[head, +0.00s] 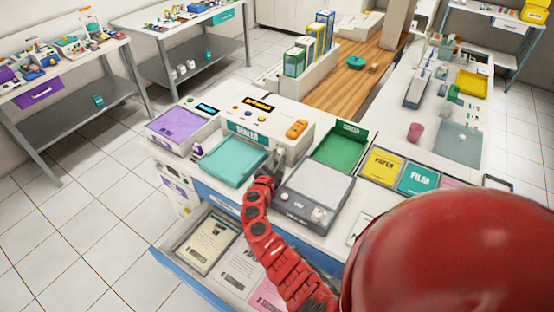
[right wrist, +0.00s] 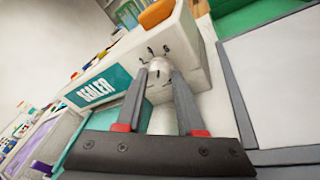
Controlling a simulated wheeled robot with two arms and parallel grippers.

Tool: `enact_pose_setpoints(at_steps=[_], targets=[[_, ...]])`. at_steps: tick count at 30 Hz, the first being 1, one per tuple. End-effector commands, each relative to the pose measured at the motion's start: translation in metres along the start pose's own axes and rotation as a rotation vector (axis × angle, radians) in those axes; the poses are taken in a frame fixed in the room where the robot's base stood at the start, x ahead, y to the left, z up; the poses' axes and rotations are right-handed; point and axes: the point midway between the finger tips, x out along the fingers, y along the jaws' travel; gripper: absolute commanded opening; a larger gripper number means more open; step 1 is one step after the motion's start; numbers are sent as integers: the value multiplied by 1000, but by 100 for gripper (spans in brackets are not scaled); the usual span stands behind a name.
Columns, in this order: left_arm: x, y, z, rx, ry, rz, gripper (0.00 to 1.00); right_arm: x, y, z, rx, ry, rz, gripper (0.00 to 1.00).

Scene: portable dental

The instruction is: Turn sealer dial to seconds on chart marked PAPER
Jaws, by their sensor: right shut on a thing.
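The white sealer (head: 268,112) stands on the counter with a teal SEALER label (head: 243,130). The label also shows in the right wrist view (right wrist: 97,91). The sealer's pale round dial (right wrist: 159,68) is on its front face, with small dark numerals around it, and its pointer setting cannot be read. My right gripper (head: 272,165) is at the sealer's front right. In the right wrist view its fingers (right wrist: 160,75) are shut on the dial, one on each side. The dial is hidden in the head view. My left gripper is out of view.
An open drawer below holds printed cards (head: 207,243), too small to read fully. A yellow PAPER panel (head: 381,166) and a teal FILM panel (head: 418,179) lie on the right. A grey scale-like device (head: 315,190) sits close beside my right arm.

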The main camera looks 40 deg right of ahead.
Motion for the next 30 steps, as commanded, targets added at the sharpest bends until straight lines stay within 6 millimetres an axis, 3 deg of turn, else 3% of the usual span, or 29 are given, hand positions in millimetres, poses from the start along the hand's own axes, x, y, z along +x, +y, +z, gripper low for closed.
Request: enact_pose_setpoints(at_steps=[1,5,17,23,30], targets=[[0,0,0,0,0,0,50,1,2,2,0,-3,4,43],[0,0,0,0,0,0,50,0,2,1,0,-2,3,66],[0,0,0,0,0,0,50,-4,0,0,-2,-1,3,67],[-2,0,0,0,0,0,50,-29,0,-1,0,1,3,67],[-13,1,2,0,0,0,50,-78,-1,-3,-2,1,6,67]])
